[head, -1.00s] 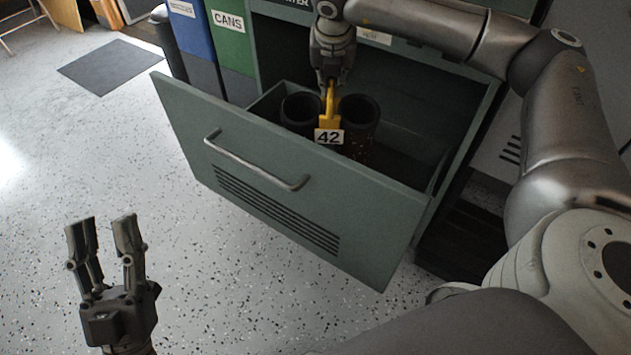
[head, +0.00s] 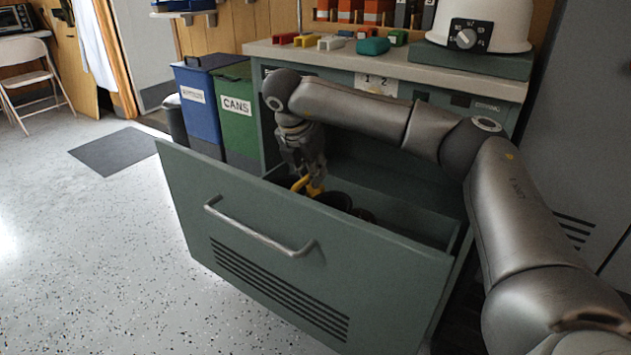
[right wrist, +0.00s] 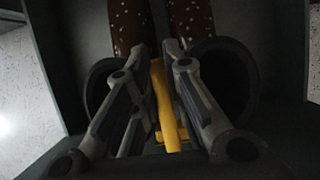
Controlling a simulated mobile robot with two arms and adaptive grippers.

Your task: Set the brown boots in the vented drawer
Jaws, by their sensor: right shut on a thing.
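The vented drawer (head: 270,225) is pulled out, with a bar handle and slots on its grey-green front. The pair of brown boots is inside it, mostly hidden behind the front panel in the head view, where a dark boot top (head: 335,200) shows. In the right wrist view the speckled brown boots (right wrist: 132,25) show beyond the fingers, with dark round openings at either side. My right gripper (head: 308,180) reaches down into the drawer, shut on the yellow clip (right wrist: 167,105) between the boot tops. My left gripper is out of view.
A blue bin (head: 197,100) and a green bin (head: 238,110) stand left of the drawer. The floor in front and to the left is clear around a dark mat (head: 115,150).

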